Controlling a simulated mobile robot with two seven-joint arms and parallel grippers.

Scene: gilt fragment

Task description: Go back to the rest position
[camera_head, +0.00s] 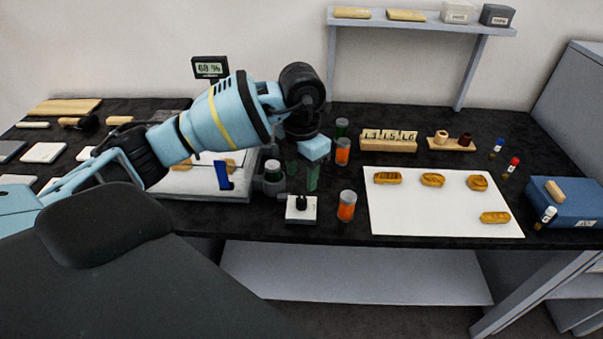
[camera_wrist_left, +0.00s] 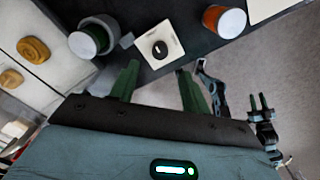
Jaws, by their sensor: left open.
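My left gripper (camera_head: 302,180) is open and empty, its green fingers pointing down over the front part of the black bench. In the left wrist view its two fingers (camera_wrist_left: 157,70) stand apart with nothing between them. A small white block with a black knob (camera_head: 301,210) stands just in front of the fingers; it also shows in the left wrist view (camera_wrist_left: 160,45). A green-filled jar in a grey holder (camera_head: 272,176) is close to the left of the fingers. An orange jar with a white lid (camera_head: 346,206) stands to the right.
A white board (camera_head: 420,215) with several golden pieces lies to the right. Behind it are a numbered wooden block (camera_head: 388,141) and a small wooden rack (camera_head: 451,144). A blue box (camera_head: 570,205) is at far right. A shelf (camera_head: 430,27) hangs above. Bare bench shows between these things.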

